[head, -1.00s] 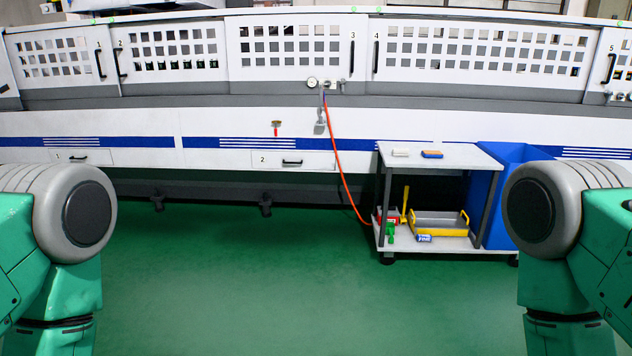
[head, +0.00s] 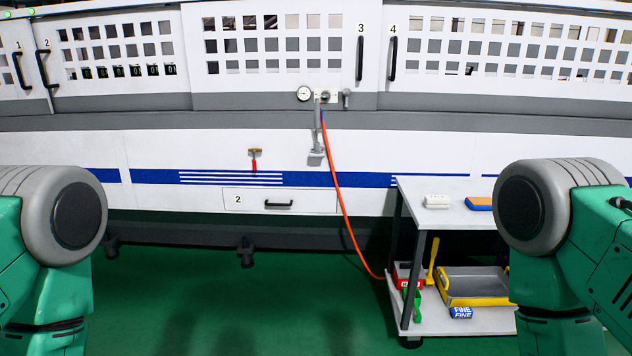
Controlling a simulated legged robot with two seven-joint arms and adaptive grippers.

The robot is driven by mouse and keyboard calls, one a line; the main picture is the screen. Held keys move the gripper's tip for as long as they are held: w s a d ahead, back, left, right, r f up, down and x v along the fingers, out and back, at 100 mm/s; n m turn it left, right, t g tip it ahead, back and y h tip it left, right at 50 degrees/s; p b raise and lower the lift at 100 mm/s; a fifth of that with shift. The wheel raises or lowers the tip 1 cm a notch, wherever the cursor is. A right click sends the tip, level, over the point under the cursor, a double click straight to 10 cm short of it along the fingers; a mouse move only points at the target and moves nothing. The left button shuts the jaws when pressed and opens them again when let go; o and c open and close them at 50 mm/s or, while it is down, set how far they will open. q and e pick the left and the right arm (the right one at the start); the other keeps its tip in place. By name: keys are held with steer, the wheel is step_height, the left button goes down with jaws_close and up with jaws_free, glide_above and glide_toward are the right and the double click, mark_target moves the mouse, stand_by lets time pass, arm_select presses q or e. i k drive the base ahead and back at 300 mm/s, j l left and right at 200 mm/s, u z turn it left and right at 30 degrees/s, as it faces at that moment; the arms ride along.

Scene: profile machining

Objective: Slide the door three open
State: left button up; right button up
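Door three (head: 270,72) is a white panel with rows of square holes, high on the machine in the middle of the head view. Its black vertical handle (head: 360,58) is at its right edge, below the number 3. It stands beside the door four panel (head: 500,75), whose handle (head: 393,60) is close by on the right. Door three looks shut. Both my green arms show at the left and right edges, but neither gripper is in view.
A grey cart (head: 455,215) stands at the lower right, with blocks on top and a tray (head: 475,287) below. A red hose (head: 345,215) hangs from the gauge (head: 304,93) area to the cart. Drawer two (head: 280,201) is closed. The green floor (head: 240,310) ahead is clear.

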mark_target(361, 33)
steer(key=i+z, duration=0.1)
steer(key=i, duration=0.45)
steer(key=i+j+z, duration=0.1)
steer(key=i, duration=0.45)
steer(key=i+j+z, duration=0.15)
steer(key=i, duration=0.4)
